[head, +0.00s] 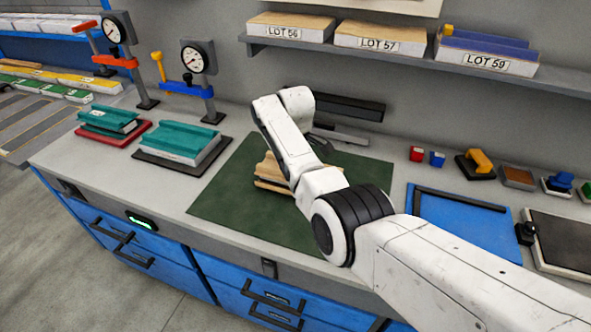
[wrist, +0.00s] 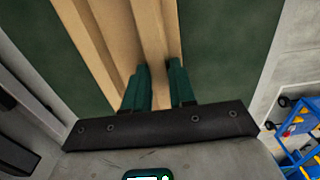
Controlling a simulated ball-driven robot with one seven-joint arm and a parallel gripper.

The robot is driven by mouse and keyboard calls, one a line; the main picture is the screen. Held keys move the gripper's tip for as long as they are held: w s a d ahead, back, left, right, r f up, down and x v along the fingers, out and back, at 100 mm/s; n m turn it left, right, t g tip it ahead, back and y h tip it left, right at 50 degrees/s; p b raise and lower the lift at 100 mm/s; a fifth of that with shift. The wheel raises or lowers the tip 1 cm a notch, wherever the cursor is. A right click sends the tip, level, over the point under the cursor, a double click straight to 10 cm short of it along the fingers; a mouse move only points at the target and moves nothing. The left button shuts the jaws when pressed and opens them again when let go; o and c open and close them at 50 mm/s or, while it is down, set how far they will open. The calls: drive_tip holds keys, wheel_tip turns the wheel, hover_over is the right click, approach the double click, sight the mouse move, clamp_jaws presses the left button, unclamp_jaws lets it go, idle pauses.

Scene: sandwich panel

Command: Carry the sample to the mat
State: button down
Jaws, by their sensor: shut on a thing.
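The sample, a tan ridged panel piece (head: 270,174), shows over the dark green mat (head: 235,222), partly hidden behind my arm. In the wrist view the tan sample (wrist: 96,40) runs up from between my fingers, with green mat (wrist: 222,45) on both sides. My gripper (wrist: 158,68) has two dark green fingers, shut on one raised tan rib of the sample. In the head view my arm hides the fingers. I cannot tell whether the sample rests on the mat or hangs just above it.
Two press stands with gauges (head: 197,57) and teal-topped blocks (head: 180,138) stand left of the mat. A blue tray (head: 460,226), small coloured blocks and a dark pad (head: 565,240) lie right. A shelf (head: 390,60) with lot-labelled boxes hangs behind. Bare counter surrounds the mat's left side.

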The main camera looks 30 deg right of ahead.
drive_tip(key=shift+f, duration=0.3)
idle(0.6)
drive_tip(key=c, duration=0.8)
unclamp_jaws()
drive_tip(key=shift+c, duration=0.2)
wheel_tip(320, 180, up, 11)
drive_tip(key=b, duration=0.1)
